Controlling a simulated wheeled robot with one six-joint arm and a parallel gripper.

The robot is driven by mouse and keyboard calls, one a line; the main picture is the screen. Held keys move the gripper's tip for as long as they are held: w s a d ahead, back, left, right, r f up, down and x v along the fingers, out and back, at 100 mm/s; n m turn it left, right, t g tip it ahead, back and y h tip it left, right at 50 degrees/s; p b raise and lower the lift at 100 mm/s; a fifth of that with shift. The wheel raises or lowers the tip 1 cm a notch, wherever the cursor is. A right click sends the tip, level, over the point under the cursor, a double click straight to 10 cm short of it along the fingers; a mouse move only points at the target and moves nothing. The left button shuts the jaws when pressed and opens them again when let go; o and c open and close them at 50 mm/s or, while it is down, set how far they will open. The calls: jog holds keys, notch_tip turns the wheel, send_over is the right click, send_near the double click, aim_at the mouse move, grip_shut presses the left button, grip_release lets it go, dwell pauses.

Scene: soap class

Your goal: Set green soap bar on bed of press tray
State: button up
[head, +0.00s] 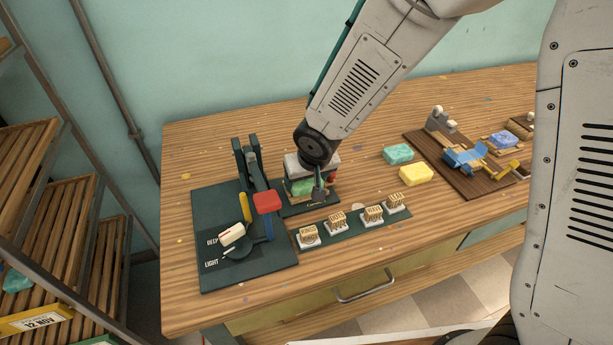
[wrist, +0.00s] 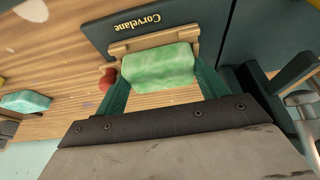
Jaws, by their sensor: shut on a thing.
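The green marbled soap bar (wrist: 157,66) sits between the two teal fingers of my gripper (wrist: 161,72) in the wrist view. The fingers are shut on its two ends. In the head view the bar (head: 301,188) shows below my gripper (head: 305,182), partly hidden by the wrist. The pale wooden press tray (wrist: 152,43) lies under and around the bar, with its rail just beyond the bar's far edge. I cannot tell whether the bar touches the tray bed. The tray is by the dark plate marked "Corvelane" (wrist: 140,22).
The dark press (head: 262,170) with its red-topped handle (head: 267,201) stands left of the tray. Several letter stamps (head: 338,221) line the front. A teal bar (head: 398,154) and a yellow bar (head: 416,174) lie right. A red knob (wrist: 107,78) is close beside the tray.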

jog(key=shift+f, duration=0.1)
jog(key=o, duration=1.1)
jog(key=shift+d, duration=0.1)
jog(key=shift+c, duration=1.3)
jog(key=shift+o, duration=0.3)
jog(key=shift+o, duration=0.2)
